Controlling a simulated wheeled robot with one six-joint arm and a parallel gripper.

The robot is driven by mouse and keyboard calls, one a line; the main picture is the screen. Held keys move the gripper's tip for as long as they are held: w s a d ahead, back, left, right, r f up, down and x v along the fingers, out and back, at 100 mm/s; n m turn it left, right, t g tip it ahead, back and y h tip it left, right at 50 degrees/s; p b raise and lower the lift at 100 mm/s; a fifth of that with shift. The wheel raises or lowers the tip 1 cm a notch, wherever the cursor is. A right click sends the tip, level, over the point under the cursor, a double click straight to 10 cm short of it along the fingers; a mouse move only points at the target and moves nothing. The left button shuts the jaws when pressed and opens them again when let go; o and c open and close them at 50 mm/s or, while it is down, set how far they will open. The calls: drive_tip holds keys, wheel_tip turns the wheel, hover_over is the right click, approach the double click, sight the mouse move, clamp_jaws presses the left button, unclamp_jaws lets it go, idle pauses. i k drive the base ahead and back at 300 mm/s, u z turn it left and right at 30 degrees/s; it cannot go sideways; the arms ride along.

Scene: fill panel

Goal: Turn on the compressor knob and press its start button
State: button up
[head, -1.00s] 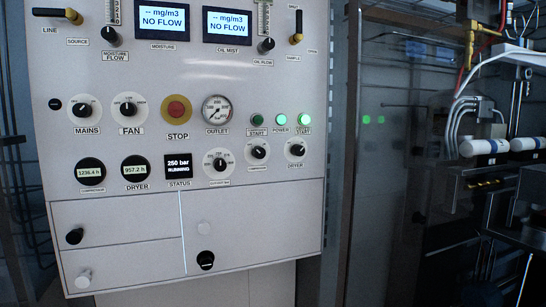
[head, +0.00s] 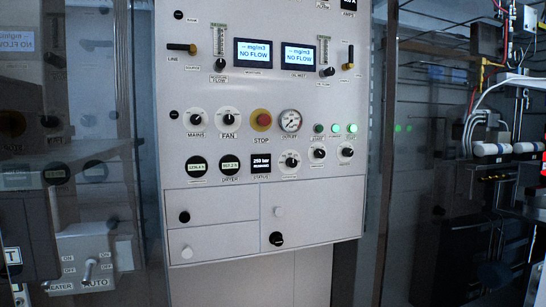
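The fill panel (head: 215,95) is upright in the middle of the head view. The compressor knob (head: 317,153) is a black pointer knob on a white dial, second from right in its row; its setting is too small to read. Above it is the compressor start button (head: 318,128), dark green and unlit. The power lamp (head: 335,128) and the right-hand start button (head: 352,128) glow green. My gripper is not in view.
A grey switch box (head: 85,258) is at lower left. No obstacle shows before the knobs.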

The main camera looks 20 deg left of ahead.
sight(320, 154)
drive_tip(key=u, duration=0.8)
drive_tip(key=i, duration=0.3)
drive_tip(key=u, duration=0.05)
